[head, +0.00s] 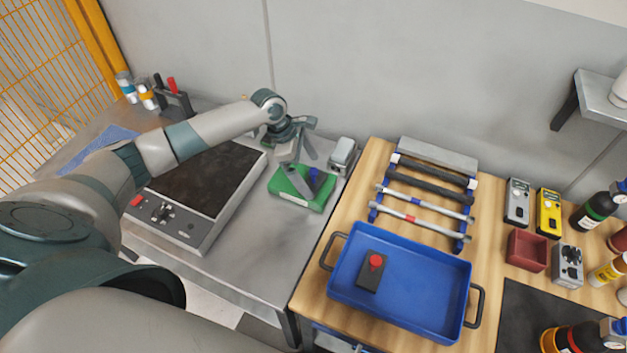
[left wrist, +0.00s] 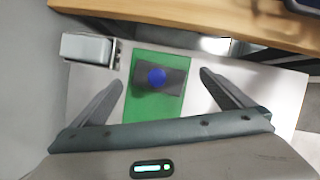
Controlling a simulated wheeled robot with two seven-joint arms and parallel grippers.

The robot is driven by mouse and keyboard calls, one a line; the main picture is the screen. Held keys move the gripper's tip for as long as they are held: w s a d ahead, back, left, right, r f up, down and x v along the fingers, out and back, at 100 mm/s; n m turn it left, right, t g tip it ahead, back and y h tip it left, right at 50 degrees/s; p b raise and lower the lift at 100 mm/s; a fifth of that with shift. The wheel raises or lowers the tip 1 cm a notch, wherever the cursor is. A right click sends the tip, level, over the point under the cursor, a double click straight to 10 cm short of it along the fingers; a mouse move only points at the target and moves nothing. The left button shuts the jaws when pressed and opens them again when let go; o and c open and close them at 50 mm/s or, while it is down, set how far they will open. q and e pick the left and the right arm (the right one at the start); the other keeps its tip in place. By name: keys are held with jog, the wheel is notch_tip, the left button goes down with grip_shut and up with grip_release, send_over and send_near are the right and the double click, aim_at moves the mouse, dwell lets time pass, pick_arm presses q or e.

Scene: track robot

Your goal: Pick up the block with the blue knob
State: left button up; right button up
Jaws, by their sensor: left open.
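The block with the blue knob is a small dark block (left wrist: 175,82) with a round blue knob (left wrist: 157,78) on top. It lies on a green pad (left wrist: 152,112) on the grey metal table. In the head view the blue knob (head: 315,178) shows beside my finger, and the block is partly hidden. The green pad (head: 320,202) shows there too. My left gripper (left wrist: 162,79) is open above the pad, with one finger to each side of the block in the wrist view and a gap on both sides. My right gripper is not in view.
A grey metal box (left wrist: 86,49) stands near the pad by the wall. A black-topped device (head: 205,178) is left of the pad. On the wooden table, a blue tray (head: 450,300) holds a block with a red knob (head: 372,272), in front of a rack (head: 438,155).

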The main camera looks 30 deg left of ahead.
aim_at(313, 182)
pick_arm(q)
jog(key=shift+p+x, duration=0.4)
jog(key=shift+x, duration=1.3)
jog(key=shift+w, duration=0.1)
